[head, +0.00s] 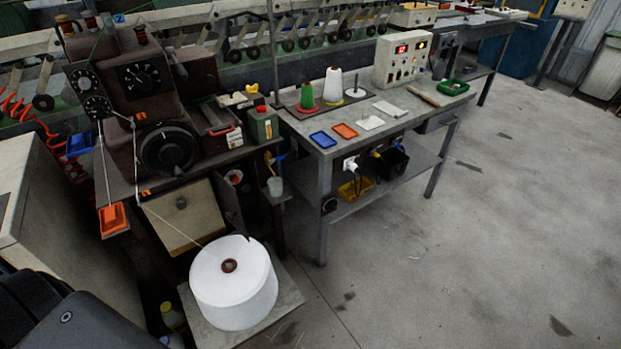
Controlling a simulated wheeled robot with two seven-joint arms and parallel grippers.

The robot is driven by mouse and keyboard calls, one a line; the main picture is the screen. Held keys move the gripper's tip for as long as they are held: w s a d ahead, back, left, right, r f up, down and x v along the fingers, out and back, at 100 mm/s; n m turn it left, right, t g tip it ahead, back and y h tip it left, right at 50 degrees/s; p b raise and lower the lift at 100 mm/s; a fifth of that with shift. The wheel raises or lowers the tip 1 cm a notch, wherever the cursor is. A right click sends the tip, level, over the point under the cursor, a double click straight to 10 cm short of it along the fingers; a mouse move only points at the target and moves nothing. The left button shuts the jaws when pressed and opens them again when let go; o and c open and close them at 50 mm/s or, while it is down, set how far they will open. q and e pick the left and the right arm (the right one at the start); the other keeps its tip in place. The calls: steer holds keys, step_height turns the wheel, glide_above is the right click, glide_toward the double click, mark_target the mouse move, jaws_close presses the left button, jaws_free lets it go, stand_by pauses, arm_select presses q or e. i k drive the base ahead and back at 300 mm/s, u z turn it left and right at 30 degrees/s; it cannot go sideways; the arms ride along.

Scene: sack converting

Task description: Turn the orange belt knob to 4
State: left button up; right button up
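A dark sewing-type machine (128,57) stands at the upper left. Its front carries a black dial with pale marks (142,78) and two smaller round dials, an upper one (85,80) and a lower one (97,107). A large black handwheel (168,148) sits below them. A small orange tag (140,116) is on the machine under the marked dial. I cannot tell which dial is the orange belt knob, and the numbers and pointers are too small to read. Neither of my grippers is in view.
A large white thread cone (232,295) sits on a low stand, its thread running up to the machine. An orange box (112,218) hangs at the left. A workbench (385,137) holds cones, trays and a control box (402,60). The floor at the right is clear.

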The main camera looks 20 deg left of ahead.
mark_target(234, 179)
steer(key=z, duration=0.4)
steer(key=i, duration=2.65)
steer(key=u, duration=3.55)
